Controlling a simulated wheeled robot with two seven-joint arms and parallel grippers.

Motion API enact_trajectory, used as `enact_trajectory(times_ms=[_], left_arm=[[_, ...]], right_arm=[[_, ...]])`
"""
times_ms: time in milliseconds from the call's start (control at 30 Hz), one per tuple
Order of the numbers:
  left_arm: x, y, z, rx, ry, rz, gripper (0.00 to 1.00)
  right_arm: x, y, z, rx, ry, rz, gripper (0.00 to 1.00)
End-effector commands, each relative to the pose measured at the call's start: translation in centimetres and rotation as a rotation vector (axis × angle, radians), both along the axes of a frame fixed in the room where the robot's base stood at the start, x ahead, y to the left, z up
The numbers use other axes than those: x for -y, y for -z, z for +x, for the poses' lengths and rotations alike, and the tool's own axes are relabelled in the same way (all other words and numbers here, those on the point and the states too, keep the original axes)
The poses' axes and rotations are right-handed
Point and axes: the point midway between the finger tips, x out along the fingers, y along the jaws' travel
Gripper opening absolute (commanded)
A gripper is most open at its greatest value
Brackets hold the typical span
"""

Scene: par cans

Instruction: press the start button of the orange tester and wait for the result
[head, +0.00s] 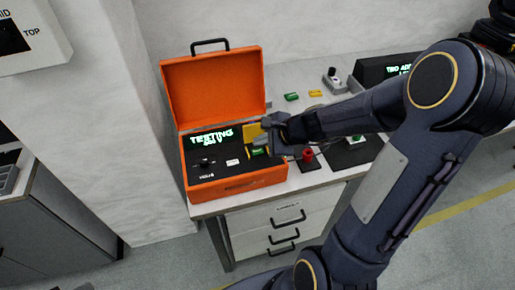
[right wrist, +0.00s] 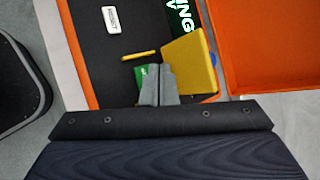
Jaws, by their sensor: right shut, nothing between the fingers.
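The orange tester (head: 232,190) sits open on the bench, its lid raised at the back. Its dark panel has a lit green display (head: 208,138) that reads "TESTING" with a smaller line below. A green piece (head: 258,151) and a yellow block (head: 252,133) are at the panel's right side. My right gripper (head: 270,133) is shut and empty over that side of the panel. In the right wrist view its fingers (right wrist: 157,85) are together in front of the green piece (right wrist: 140,82) and beside the yellow block (right wrist: 190,65). The start button cannot be told apart. My left gripper is not in view.
A red button-like item (head: 307,156) stands on the bench right of the tester. Small green (head: 291,97) and yellow (head: 315,93) pieces lie behind it. A dark box with green lettering (head: 385,69) stands at the back right. Drawers (head: 280,220) are below the bench.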

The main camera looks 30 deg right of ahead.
Motion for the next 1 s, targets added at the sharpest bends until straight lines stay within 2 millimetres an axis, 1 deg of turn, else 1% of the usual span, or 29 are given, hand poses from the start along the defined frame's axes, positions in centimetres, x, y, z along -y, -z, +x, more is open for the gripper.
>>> enact_trajectory(times_ms=[33, 100, 300, 367, 1000], left_arm=[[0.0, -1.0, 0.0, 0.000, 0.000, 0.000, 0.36], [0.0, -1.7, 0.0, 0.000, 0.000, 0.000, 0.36], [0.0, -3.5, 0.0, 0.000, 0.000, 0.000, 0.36], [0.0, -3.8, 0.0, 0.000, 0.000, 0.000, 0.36], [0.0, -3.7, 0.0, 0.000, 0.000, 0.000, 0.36]], right_arm=[[0.0, -1.1, 0.0, 0.001, 0.000, -0.001, 0.00], [0.0, -1.8, 0.0, 0.001, 0.000, -0.001, 0.00], [0.0, -3.8, 0.0, 0.001, 0.000, 0.001, 0.00], [0.0, -4.2, 0.0, 0.001, 0.001, 0.000, 0.00], [0.0, -4.1, 0.0, 0.000, 0.000, 0.000, 0.00]])
